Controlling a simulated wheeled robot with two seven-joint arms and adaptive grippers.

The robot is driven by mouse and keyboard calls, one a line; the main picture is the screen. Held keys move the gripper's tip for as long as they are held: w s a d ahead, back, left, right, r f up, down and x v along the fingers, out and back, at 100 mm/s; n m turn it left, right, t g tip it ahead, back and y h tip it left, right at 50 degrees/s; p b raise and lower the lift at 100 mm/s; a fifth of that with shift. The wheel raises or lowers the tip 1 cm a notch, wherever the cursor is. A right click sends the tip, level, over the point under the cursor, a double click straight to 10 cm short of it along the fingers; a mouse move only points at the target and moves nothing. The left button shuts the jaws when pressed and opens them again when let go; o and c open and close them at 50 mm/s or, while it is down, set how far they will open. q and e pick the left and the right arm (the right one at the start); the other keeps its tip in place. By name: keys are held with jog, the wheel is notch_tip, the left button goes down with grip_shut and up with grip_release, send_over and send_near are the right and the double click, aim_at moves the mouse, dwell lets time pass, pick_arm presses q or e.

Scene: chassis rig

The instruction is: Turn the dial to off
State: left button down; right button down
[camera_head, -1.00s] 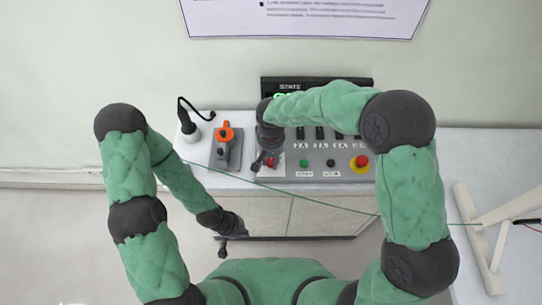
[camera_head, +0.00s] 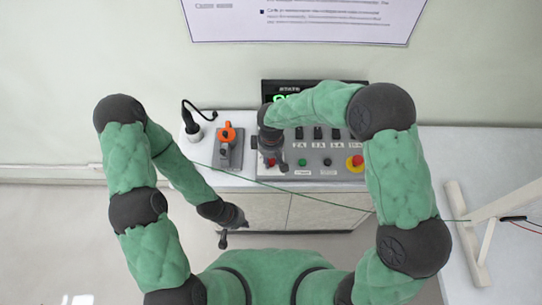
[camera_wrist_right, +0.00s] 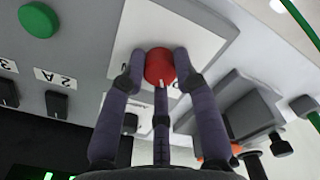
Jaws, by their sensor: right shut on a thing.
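The dial is a round red knob (camera_wrist_right: 160,67) on a white plate (camera_wrist_right: 195,48) of the grey control panel. My right gripper (camera_wrist_right: 157,72) has its dark fingers on either side of the knob and is shut on it. In the head view my right gripper (camera_head: 275,160) is at the panel's left end and hides most of the knob. My left gripper (camera_head: 223,238) hangs in front of the bench, away from the panel; its fingers are too small to read.
The panel (camera_head: 315,168) also has a green button (camera_head: 302,162), a red mushroom button on yellow (camera_head: 355,162), and several black switches. A box with an orange handle (camera_head: 229,135) stands to its left. A dark display (camera_head: 350,88) with green characters is partly hidden behind my right arm.

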aim_at(271, 160)
jog(key=shift+n+p, duration=0.35)
jog(key=shift+n, duration=0.55)
jog(key=c, duration=0.9)
grip_release()
jog(key=shift+c, duration=0.2)
notch_tip(271, 160, up, 12)
jog(key=shift+s+f, duration=0.1)
jog(key=shift+f, duration=0.05)
